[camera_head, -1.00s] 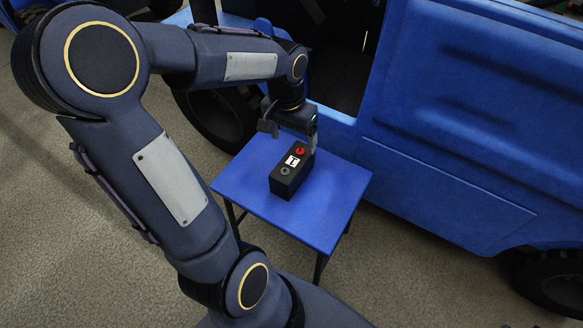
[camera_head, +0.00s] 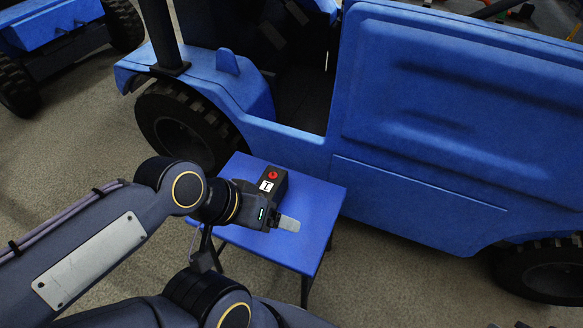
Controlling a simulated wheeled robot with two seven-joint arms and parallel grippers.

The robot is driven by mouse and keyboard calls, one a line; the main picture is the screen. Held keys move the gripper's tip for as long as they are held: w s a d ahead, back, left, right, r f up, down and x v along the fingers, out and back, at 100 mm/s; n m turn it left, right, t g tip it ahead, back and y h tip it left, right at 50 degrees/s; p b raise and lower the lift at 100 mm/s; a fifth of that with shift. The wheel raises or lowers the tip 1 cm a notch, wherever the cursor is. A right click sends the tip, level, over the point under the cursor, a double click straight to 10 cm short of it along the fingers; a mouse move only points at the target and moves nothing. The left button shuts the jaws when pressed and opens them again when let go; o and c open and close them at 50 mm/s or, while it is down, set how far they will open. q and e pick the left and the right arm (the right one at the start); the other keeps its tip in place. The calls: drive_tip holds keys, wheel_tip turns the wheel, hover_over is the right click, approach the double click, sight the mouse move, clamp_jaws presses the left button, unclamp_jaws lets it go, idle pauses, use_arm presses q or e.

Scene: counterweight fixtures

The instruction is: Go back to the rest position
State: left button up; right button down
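A black box (camera_head: 279,180) with a red knob and a white label stands on a small blue table (camera_head: 318,200). My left arm comes in from the left, low over the table's near side. My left gripper (camera_head: 287,223) is in front of the box and hides its lower near part. One grey fingertip points right over the tabletop. The other finger is hidden, so I cannot tell whether it is open or shut. The box shows behind the gripper, not between visible fingers. My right gripper is not in view.
A blue vehicle (camera_head: 430,100) with an open doorway stands right behind the table, its wheel (camera_head: 185,130) close to the table's left. Another blue vehicle (camera_head: 50,25) is at the top left.

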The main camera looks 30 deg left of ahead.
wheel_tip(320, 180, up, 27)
drive_tip(key=p, duration=2.6)
drive_tip(key=shift+p, duration=0.35)
